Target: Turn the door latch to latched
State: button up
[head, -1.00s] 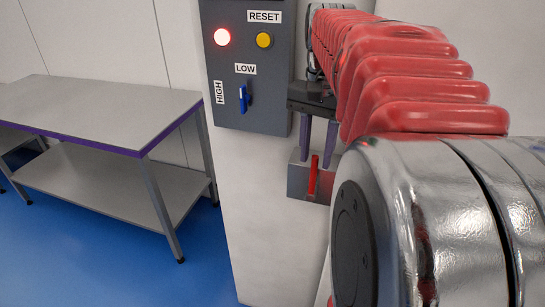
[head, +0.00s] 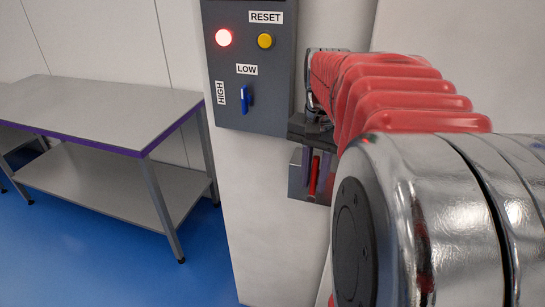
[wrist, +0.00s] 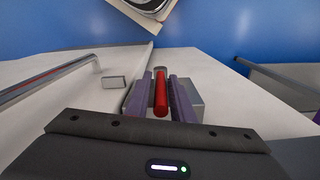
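The door latch is a red handle (head: 313,177) on a grey box (head: 297,183), low on the white panel in the head view. The handle stands upright there. In the wrist view the red handle (wrist: 161,94) lies between the two purple fingers of my gripper (wrist: 158,92), with the grey box (wrist: 194,91) behind it. The fingers are apart, one on each side of the handle. A narrow gap seems to show on both sides, so I see no firm contact. My arm hides part of the panel to the right in the head view.
A dark control panel (head: 282,95) above the latch has a lit red lamp (head: 224,37), a yellow button (head: 265,41) and a blue switch (head: 247,95). A grey table (head: 100,110) stands at the left. Blue floor (head: 100,245) is clear in front of it.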

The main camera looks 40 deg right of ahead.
grip_shut()
